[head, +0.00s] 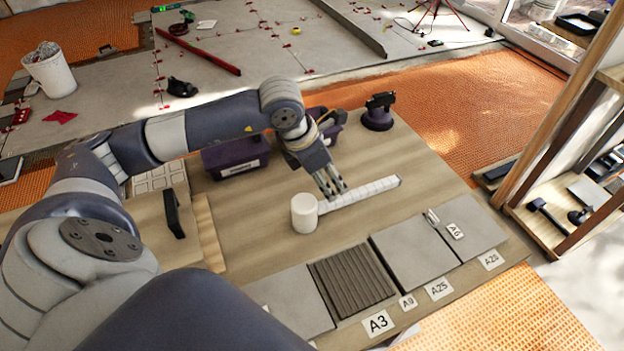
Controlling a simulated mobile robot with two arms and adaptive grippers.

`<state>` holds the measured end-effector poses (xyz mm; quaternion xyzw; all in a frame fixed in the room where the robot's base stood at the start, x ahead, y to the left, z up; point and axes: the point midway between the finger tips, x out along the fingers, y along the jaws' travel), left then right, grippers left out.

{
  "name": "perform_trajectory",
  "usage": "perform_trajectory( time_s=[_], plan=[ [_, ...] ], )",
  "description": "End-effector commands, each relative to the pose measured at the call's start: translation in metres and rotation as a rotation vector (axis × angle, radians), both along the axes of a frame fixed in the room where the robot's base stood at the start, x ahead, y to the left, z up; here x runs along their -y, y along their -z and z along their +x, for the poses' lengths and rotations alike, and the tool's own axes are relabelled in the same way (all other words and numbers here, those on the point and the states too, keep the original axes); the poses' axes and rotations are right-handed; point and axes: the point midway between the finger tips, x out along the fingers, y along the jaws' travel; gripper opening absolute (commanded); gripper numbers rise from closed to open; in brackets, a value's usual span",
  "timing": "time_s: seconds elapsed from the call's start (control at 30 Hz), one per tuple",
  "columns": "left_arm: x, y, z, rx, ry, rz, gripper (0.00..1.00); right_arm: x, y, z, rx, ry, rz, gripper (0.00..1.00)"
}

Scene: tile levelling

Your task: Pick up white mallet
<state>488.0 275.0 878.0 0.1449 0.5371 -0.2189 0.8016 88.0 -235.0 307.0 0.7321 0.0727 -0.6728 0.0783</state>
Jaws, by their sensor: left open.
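The white mallet lies on the wooden table. My left gripper (333,190) is open and points down over the handle, close to the head. From this view I cannot tell whether the fingers touch the handle or hover just above it. The fingers hide a small part of the mallet where the handle comes near the head. My right gripper is not in view.
A purple bin (236,158) and a dark suction cup (378,112) stand at the table's back. Grey tiles (414,248) and a ribbed dark tile (352,281) lie along the front with labels such as A3. A wooden shelf (545,205) stands at right.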

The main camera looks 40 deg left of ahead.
Motion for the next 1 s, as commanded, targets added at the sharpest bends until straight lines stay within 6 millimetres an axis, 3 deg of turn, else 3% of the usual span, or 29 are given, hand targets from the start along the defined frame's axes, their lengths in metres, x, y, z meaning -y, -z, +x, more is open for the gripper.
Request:
perform_trajectory(
  time_s=[0.2,0.43,0.7,1.0],
  plan=[
    [0.008,0.031,0.011,-0.002,0.0,-0.002,0.43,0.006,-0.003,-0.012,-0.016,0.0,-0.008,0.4],
    [0.011,0.048,0.017,-0.002,0.0,-0.002,0.43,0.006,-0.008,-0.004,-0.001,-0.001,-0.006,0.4],
    [0.018,0.082,0.03,-0.001,-0.001,-0.001,0.43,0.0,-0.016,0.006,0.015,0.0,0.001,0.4],
    [0.019,0.087,0.032,0.0,0.001,0.0,0.41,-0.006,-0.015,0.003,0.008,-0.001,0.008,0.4]
  ],
)
